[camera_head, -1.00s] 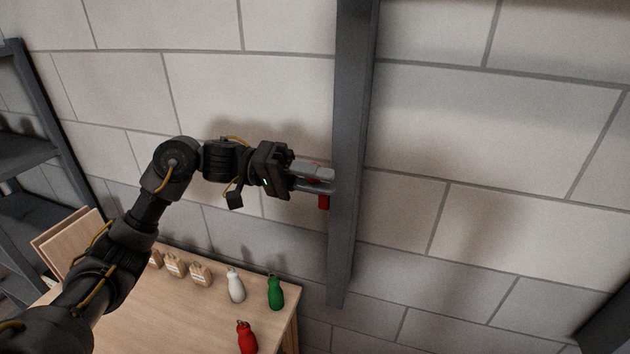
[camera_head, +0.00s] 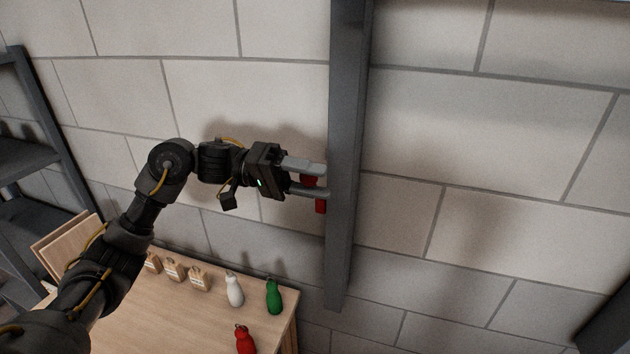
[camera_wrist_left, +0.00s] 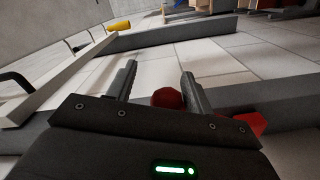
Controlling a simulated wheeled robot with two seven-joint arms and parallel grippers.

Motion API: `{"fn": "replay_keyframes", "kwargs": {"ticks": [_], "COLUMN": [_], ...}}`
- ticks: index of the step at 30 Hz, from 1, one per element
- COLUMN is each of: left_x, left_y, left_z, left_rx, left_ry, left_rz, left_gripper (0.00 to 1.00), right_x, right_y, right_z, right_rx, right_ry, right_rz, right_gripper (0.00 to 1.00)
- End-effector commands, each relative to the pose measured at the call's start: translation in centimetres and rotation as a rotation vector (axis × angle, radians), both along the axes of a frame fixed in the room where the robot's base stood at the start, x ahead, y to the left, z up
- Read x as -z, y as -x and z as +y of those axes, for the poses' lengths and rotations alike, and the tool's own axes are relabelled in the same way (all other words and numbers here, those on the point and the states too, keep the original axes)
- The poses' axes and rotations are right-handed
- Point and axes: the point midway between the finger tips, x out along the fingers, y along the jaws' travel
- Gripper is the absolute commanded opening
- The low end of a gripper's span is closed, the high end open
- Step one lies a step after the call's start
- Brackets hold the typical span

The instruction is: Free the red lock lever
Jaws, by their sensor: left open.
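The red lock lever (camera_head: 321,205) sits at the left side of a dark grey upright batten (camera_head: 350,120), partly hidden by my gripper. My left gripper (camera_head: 309,180) is open, with one finger above and one below a red part of the lever. In the left wrist view a rounded red knob (camera_wrist_left: 168,98) shows between the two fingers (camera_wrist_left: 160,85), close to the right finger. Another red piece (camera_wrist_left: 256,123) shows outside the right finger. I cannot tell whether the fingers touch the red part. My right gripper is not in view.
A wooden table (camera_head: 180,320) below holds a white bottle (camera_head: 234,290), a green bottle (camera_head: 274,296), a red bottle (camera_head: 245,340) and small tan labelled blocks (camera_head: 198,279). A dark shelf (camera_head: 30,160) stands at the left. The block wall right of the batten is clear.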

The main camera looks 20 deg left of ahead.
Motion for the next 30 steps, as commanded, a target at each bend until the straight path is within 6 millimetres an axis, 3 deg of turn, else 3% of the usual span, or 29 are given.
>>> {"fn": "replay_keyframes", "kwargs": {"ticks": [1,6,13,19,30], "left_x": [-0.6,-0.8,-0.8,-0.7,-0.6], "left_y": [-0.6,-0.2,0.5,0.8,0.9], "left_z": [1.5,5.3,9.3,10.9,11.1], "left_rx": [-0.031,-0.035,-0.021,-0.010,-0.007], "left_ry": [0.008,0.005,0.002,0.001,0.002], "left_rz": [-0.012,-0.015,-0.013,-0.012,-0.010], "left_gripper": [0.52,0.52,0.52,0.52,0.52], "right_x": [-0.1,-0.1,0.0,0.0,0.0], "right_y": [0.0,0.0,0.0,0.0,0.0], "right_z": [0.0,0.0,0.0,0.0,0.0], "right_rx": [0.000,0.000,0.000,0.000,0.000], "right_ry": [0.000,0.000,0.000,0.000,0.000], "right_rz": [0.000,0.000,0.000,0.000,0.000], "right_gripper": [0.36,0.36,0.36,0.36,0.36]}}
